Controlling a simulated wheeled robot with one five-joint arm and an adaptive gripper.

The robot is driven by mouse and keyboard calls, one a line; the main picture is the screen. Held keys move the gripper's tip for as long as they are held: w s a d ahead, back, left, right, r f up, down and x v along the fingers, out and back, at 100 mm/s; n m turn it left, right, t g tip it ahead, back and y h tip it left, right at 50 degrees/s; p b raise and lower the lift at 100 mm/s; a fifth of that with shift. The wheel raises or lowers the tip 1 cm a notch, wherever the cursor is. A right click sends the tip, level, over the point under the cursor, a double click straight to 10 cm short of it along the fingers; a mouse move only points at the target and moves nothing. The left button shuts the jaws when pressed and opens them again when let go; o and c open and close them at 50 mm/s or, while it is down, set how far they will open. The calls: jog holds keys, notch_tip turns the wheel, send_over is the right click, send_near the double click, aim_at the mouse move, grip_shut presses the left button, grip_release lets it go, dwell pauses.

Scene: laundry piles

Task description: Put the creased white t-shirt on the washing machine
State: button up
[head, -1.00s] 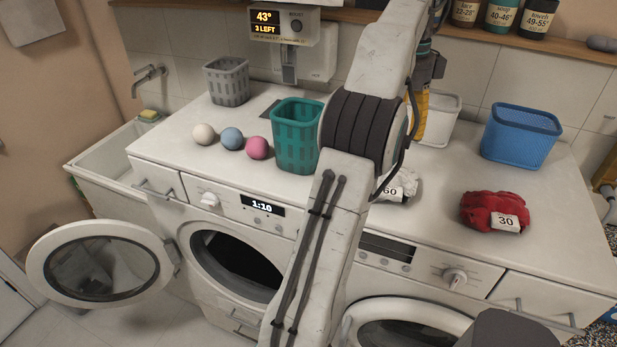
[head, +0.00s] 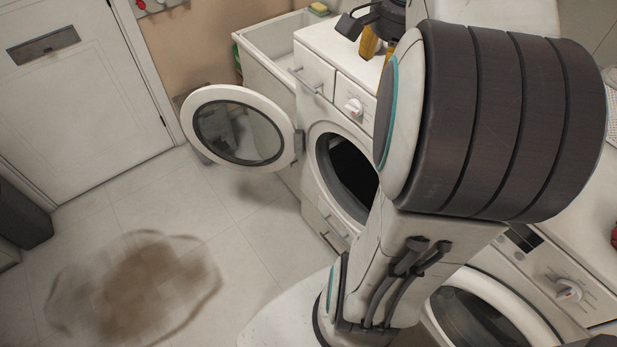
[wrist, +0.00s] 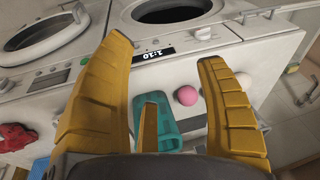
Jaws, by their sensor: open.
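No white t-shirt is recognisable in the current views; my arm and fingers cover much of the worktop. The left washing machine (head: 312,120) has its round door (head: 241,124) open and a dark drum behind. Its 1:10 display (wrist: 153,52) shows in the wrist view. The right machine (head: 590,300) has its round door shut; it also shows in the wrist view (wrist: 75,85). My gripper (wrist: 165,48) has its yellow fingers spread and empty, over the worktop. A teal basket (wrist: 185,128) shows between the fingers. In the head view the gripper (head: 371,42) is partly hidden by my arm.
A pink ball (wrist: 186,95) is beside the basket. A red cloth (wrist: 15,136) and a blue basket (wrist: 40,168) are at the wrist view's left. A sink (head: 262,45) stands left of the machines. The tiled floor (head: 180,185) has a blurry brown patch (head: 150,285).

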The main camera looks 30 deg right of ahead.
jog(key=s+a+f+n+t+y, duration=0.1)
jog(key=s+a+f+n, duration=0.2)
jog(key=a+f+n, duration=0.2)
jog(key=s+a+f+n+t, duration=0.1)
jog(key=s+a+f+n, duration=0.2)
jog(key=a+f+n, duration=0.3)
jog(key=a+n, duration=0.5)
jog(key=a, duration=0.4)
jog(key=shift+t+y, duration=0.4)
jog(key=shift+s+f, duration=0.1)
jog(key=shift+f, duration=0.05)
